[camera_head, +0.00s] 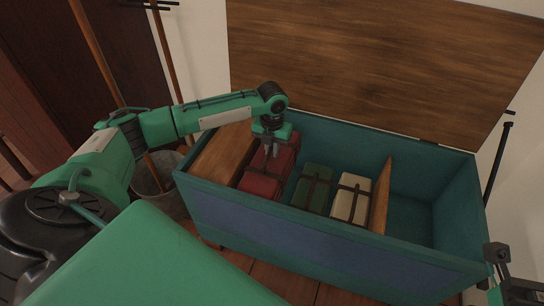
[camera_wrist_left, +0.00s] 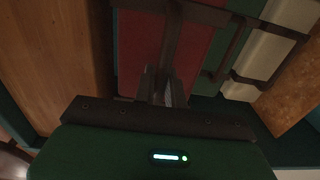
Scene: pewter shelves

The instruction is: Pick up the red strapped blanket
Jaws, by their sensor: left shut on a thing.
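The red strapped blanket (camera_head: 259,184) is a red bundle with dark straps in the left part of the open teal chest (camera_head: 330,242). It also shows in the left wrist view (camera_wrist_left: 140,50). My left gripper (camera_head: 271,149) points down onto its top from above. In the left wrist view the fingers (camera_wrist_left: 162,88) are close together on the dark strap that crosses the red bundle, so it is shut on the blanket by its strap. The fingertips are partly dark and hard to see. Part of my right gripper (camera_head: 500,270) shows at the lower right edge; its fingers are unclear.
A green strapped bundle (camera_head: 313,190) and a cream one (camera_head: 350,199) lie right of the red one. A wooden divider (camera_head: 381,196) stands beside them, with an empty compartment beyond. A wooden panel (camera_head: 222,153) covers the left end. The raised lid (camera_head: 370,65) stands behind.

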